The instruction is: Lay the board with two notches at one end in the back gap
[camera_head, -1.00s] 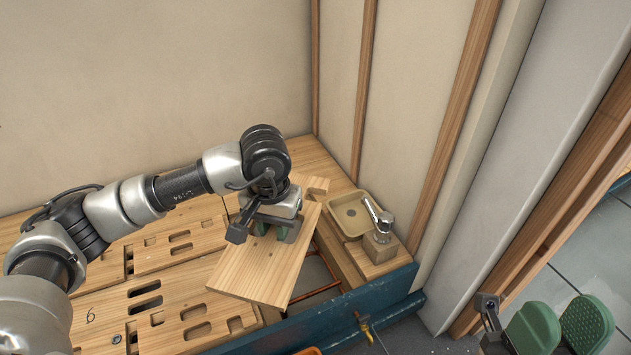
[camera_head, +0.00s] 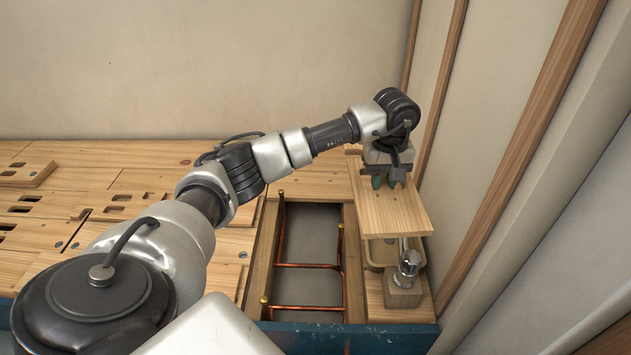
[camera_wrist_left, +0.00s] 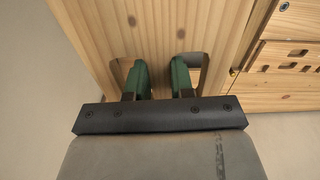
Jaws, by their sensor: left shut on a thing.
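The pale wooden board (camera_head: 398,213) is in my left gripper (camera_head: 384,183), raised over the right side of the floor. In the left wrist view the green fingers sit at two notches in the near end of the board (camera_wrist_left: 155,25), with a strip of wood between them. The gripper is shut on that strip. The open gap (camera_head: 312,235) lies left of the board in the head view. Copper pipes (camera_head: 305,266) run inside it. The board is apart from the gap. My right gripper is out of view.
A tan basin (camera_head: 376,256) is partly hidden under the board. A metal tap on a wooden block (camera_head: 403,287) stands beside it. Slotted floorboards (camera_head: 120,205) lie to the left. Walls with wooden studs (camera_head: 445,80) stand close on the right; a blue beam (camera_head: 340,338) runs in front.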

